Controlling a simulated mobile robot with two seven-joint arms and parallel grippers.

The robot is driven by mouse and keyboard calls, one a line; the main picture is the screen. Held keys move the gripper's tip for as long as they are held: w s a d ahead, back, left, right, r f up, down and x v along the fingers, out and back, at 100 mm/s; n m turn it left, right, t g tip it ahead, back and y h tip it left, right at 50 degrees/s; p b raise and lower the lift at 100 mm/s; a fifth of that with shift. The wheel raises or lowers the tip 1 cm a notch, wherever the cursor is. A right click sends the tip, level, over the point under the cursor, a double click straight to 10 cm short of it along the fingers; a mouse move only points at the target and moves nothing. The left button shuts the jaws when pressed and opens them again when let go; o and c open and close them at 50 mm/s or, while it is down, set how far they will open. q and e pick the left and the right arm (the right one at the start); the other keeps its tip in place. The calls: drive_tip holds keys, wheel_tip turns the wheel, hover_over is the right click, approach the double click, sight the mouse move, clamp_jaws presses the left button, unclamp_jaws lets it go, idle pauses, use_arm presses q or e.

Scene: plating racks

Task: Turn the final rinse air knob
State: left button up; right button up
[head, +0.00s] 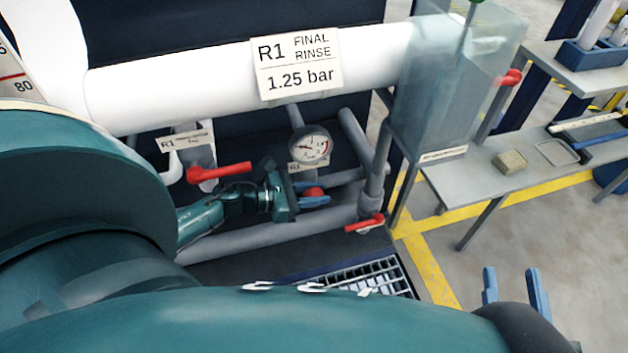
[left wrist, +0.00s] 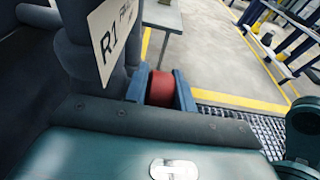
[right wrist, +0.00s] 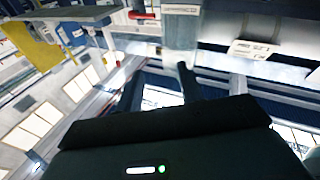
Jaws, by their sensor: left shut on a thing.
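The red air knob (head: 313,191) sits low among the pipes, below the round pressure gauge (head: 311,146). My left gripper (head: 315,197) is shut on it. In the left wrist view the knob (left wrist: 161,89) shows as a red cylinder between the two blue fingers, one on each side. The gripper partly covers the knob in the head view. The gauge has a white dial with a dark needle; its exact reading is too small to tell. My right gripper (head: 517,288) is open and empty at the lower right, apart from the pipes.
A sign reading R1 FINAL RINSE 1.25 bar (head: 298,64) hangs on the white pipe (head: 180,85). Red lever handles (head: 219,172) and (head: 364,223) are near my left gripper. A clear tank (head: 440,85) and grey bench (head: 530,165) stand right. A floor grate (head: 375,278) lies below.

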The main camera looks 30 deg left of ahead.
use_arm(q)
drive_tip(key=shift+r+g+y+p, duration=0.3)
drive_tip(key=shift+g+p, duration=0.2)
drive_tip(key=shift+p, duration=0.35)
drive_tip(key=shift+d+f, duration=0.1)
drive_tip(key=shift+f, duration=0.25)
drive_tip(key=o, duration=0.7)
